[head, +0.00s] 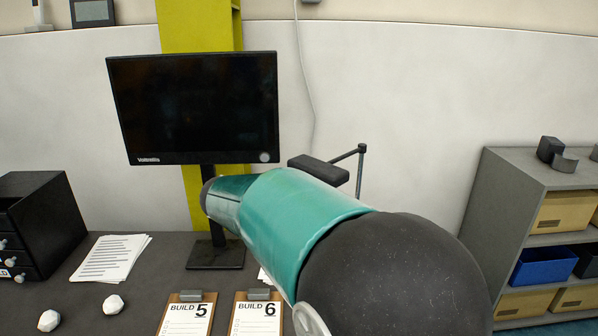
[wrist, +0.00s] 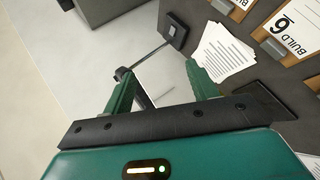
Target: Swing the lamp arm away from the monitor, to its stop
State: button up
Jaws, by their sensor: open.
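The lamp's dark flat head (head: 318,170) sticks out just right of the monitor (head: 193,108), close to its lower right corner. Its thin arm (head: 347,154) runs back right to a joint on a slim upright post (head: 360,176). In the wrist view the post (wrist: 146,56) rises from a square dark base (wrist: 174,30). A short piece of the lamp arm (wrist: 145,97) shows between the fingers; the lamp head is hidden there. My gripper (wrist: 160,86) is open, its green fingers apart. In the head view my own arm hides it. I cannot tell whether it touches the lamp arm.
The monitor's base (head: 215,254) stands behind clipboards marked BUILD 5 (head: 187,318) and BUILD 6 (head: 256,318). Papers (head: 110,258), white lumps (head: 113,304) and a black drawer unit (head: 40,225) lie left. A grey shelf (head: 500,185) stands right, with open room between it and the lamp.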

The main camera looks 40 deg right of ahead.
jog(key=w+d+h, duration=0.4)
jog(key=w+d, duration=0.2)
jog(key=w, duration=0.2)
jog(key=n+t+h, duration=0.1)
jog(key=n+h, duration=0.1)
jog(key=h, duration=0.1)
send_near(317, 171)
notch_tip(317, 171, down, 2)
jog(key=w, duration=0.3)
jog(key=d, duration=0.4)
jog(key=w+d, duration=0.1)
jog(key=d, duration=0.7)
jog(key=shift+w+d+f, duration=0.2)
jog(key=shift+w+d, duration=0.15)
jog(key=shift+d, duration=0.05)
grip_shut()
